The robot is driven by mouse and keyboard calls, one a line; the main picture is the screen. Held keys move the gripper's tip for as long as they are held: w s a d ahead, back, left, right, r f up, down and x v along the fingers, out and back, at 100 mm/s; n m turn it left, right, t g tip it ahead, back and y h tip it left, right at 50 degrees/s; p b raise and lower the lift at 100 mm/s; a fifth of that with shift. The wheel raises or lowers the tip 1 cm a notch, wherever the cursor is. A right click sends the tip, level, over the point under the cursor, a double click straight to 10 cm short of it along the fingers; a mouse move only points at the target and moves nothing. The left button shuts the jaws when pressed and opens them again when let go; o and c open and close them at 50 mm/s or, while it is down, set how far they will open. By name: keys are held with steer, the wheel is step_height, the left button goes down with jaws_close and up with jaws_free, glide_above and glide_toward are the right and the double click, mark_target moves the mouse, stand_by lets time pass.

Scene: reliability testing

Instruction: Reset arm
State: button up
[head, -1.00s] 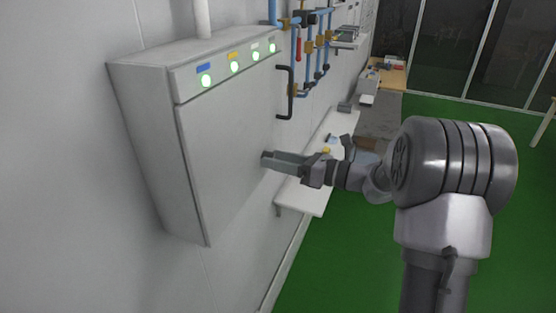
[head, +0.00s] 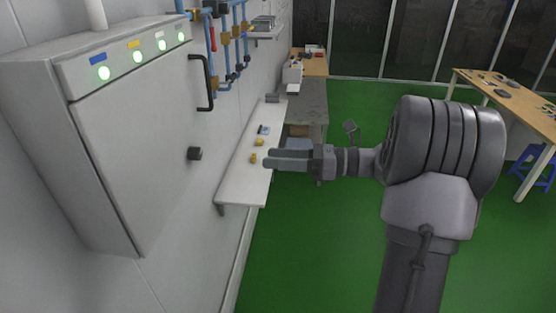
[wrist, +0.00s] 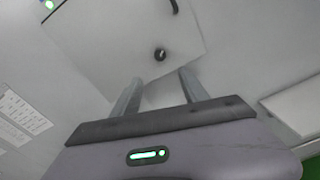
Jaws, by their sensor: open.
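My gripper (head: 285,159) is open and empty in the head view, reaching left from my arm toward the wall. It appears in front of the white wall shelf, clear of the grey cabinet (head: 150,120). In the wrist view my gripper's two fingers (wrist: 158,92) are spread apart with nothing between them. Beyond them is the cabinet front (wrist: 120,35) with a round dark knob (wrist: 160,54). The knob also shows on the cabinet door in the head view (head: 194,153).
The cabinet top carries several lit green buttons (head: 138,57) and a black handle (head: 203,82) is at its right. A white shelf (head: 240,185) with small yellow items runs along the wall. Green floor (head: 310,250) is open below. A table (head: 510,95) stands at right.

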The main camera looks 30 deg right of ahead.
stand_by(0.4)
steer(key=s+a+f+n+g+h+b, duration=0.4)
steer(key=s+a+f+n+b, duration=0.4)
steer(key=a+f+b, duration=0.3)
steer(key=s+a+f+n+g+h+b, duration=0.35)
steer(key=s+a+f+n+b, duration=0.45)
steer(key=f, duration=0.4)
steer(key=s+d+f+n+t+h+b, duration=0.1)
steer(key=s+f+n+t+h+b, duration=0.1)
steer(key=s+f+n+h+b, duration=0.2)
step_height(320, 180, down, 6)
steer(key=s+n+b, duration=0.2)
steer(key=n+b, duration=0.2)
steer(key=b, duration=0.1)
steer(key=shift+s+r+t, duration=0.25)
steer(key=shift+s+t, duration=0.1)
steer(key=shift+h, duration=0.25)
